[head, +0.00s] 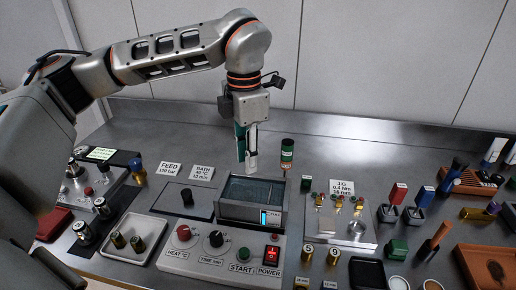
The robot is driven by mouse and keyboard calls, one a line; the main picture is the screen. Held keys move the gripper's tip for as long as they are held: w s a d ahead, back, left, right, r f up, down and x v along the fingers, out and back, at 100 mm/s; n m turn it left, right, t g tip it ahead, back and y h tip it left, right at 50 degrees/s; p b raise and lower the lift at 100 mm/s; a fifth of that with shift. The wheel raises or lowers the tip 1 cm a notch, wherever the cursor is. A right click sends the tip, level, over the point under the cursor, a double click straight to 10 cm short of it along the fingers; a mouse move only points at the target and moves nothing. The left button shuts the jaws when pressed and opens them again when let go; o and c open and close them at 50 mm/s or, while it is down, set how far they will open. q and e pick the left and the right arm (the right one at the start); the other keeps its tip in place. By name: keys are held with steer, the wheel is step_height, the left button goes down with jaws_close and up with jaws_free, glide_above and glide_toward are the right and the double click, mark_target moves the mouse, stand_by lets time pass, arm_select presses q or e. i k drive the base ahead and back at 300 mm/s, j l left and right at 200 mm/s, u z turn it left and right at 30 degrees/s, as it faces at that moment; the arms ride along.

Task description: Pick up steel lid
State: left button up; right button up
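A flat square steel plate with a black knob, which looks like the steel lid (170,201), lies on the bench left of the open bath. Its black knob (187,198) stands up from its middle. My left gripper (247,168) comes down from the upper left and points downward over the back of the bath, to the right of and above the lid. It is apart from the lid. Its fingers are seen nearly edge-on, so I cannot tell how far apart they are. My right gripper is not in view.
The open bath (234,210) holds dark liquid beside the lid. A control box (200,262) with knobs and a red power switch stands in front. Signs (170,169) stand behind the lid. The back of the bench is clear.

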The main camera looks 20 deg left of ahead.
mark_target(195, 202)
steer(key=k, duration=1)
